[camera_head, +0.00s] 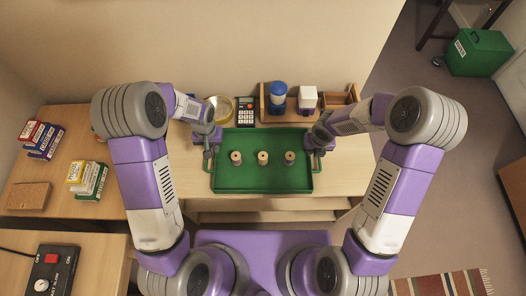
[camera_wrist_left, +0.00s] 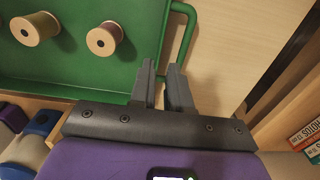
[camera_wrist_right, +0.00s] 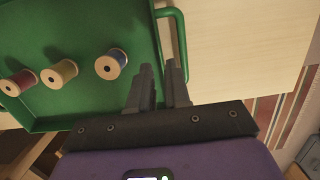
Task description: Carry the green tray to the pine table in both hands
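The green tray (camera_head: 262,181) lies on a pale wooden desk (camera_head: 343,165) in front of me, with three thread spools (camera_head: 262,158) standing on it in a row. Its left handle (camera_wrist_left: 187,32) and right handle (camera_wrist_right: 181,36) stick out from its short sides. My left gripper (camera_head: 207,152) is at the left handle, its two fingers (camera_wrist_left: 161,66) apart. My right gripper (camera_head: 319,149) is at the right handle, its fingers (camera_wrist_right: 159,66) also apart. The fingertips look close to the handles; I cannot tell whether they touch. I cannot tell which surface is the pine table.
Behind the tray stand a wooden organizer (camera_head: 291,117) with a blue-topped jar (camera_head: 278,93), a calculator (camera_head: 244,110) and a yellow round dish (camera_head: 221,108). Books (camera_head: 87,178) and a brown box (camera_head: 28,196) lie on the left desk. A green box (camera_head: 480,52) is on the floor, back right.

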